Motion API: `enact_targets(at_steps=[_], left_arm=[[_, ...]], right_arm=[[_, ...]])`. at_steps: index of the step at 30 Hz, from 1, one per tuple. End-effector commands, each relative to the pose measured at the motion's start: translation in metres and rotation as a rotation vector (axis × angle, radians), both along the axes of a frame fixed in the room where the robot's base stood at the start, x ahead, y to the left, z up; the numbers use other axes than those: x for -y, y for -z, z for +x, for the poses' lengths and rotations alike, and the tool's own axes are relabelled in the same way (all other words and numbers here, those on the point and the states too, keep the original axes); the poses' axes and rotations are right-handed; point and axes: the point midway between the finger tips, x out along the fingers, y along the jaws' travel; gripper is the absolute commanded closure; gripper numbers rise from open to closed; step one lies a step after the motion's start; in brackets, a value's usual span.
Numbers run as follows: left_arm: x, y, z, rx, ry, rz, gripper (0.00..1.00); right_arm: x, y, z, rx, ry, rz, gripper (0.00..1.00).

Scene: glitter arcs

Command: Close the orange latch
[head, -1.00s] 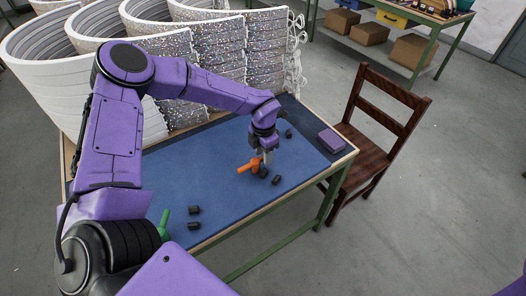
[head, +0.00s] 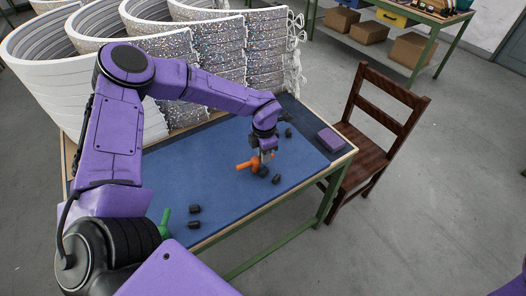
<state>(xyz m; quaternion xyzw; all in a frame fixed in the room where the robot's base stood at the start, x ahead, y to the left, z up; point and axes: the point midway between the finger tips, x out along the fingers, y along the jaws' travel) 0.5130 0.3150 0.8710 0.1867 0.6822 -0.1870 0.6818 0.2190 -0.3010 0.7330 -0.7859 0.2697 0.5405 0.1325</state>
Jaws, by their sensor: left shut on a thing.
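The orange latch (head: 247,164) is on the blue-topped table, its handle pointing left in the picture. My left gripper (head: 266,157) comes down over the latch's right end and is shut on it. The fingertips are small here and partly hide that end. A green latch (head: 164,222) stands at the table's near left, partly behind my arm. My right gripper is not in view.
Several small black blocks (head: 194,209) sit on the blue table top (head: 215,170), some close to the orange latch. A purple box (head: 329,139) lies at the right end. Tall glittery curved panels (head: 215,60) line the back. A wooden chair (head: 375,130) stands at the right.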

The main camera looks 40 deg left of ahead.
Motion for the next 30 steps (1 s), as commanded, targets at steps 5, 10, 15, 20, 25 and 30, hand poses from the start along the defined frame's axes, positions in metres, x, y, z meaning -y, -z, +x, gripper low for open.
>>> enact_targets(at_steps=[5,10,15,20,25,30], left_arm=[[0.004,-0.003,-0.003,0.002,0.157,-0.001,1.0],[0.008,-0.003,-0.006,0.002,0.321,0.0,1.0],[0.011,-0.004,-0.01,0.002,0.482,0.0,1.0],[0.013,-0.004,-0.014,0.004,0.63,0.0,1.0],[0.015,-0.004,-0.018,0.003,0.771,0.001,1.0],[0.015,-0.003,-0.021,0.004,0.883,0.0,1.0]], right_arm=[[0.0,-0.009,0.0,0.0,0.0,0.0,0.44],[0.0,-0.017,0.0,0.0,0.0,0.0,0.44],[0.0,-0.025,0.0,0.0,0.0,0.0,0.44],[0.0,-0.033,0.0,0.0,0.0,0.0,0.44],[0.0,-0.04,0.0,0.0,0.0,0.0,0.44],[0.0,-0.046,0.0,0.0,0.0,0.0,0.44]])
